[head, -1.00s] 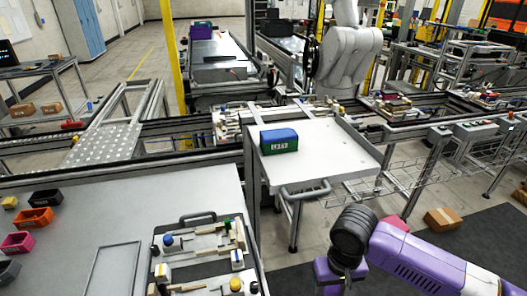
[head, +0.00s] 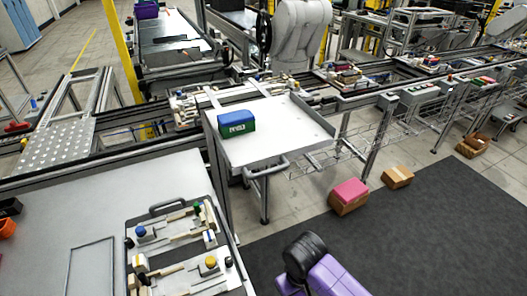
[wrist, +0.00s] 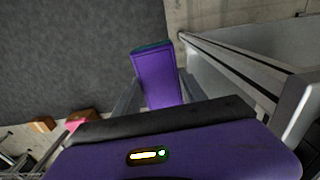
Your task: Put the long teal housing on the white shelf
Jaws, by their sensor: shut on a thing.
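In the wrist view my gripper (wrist: 160,101) is shut on a long housing (wrist: 157,77). Its face towards the camera looks purple, and a teal edge shows at its far end. It hangs clear over the dark floor mat. In the head view only my purple arm shows at the bottom; the gripper and the housing are out of sight there. The white shelf (head: 285,120) is the flat top of a cart, beyond my arm and to the left. A blue and green box (head: 237,124) stands near its left edge.
A grey table (head: 60,200) with a fixture tray (head: 178,212) lies at the left. A pink-topped box (head: 348,196) and a cardboard box (head: 397,176) are on the floor at right. The shelf's right and front parts are clear. Metal rails show close beside the housing in the wrist view.

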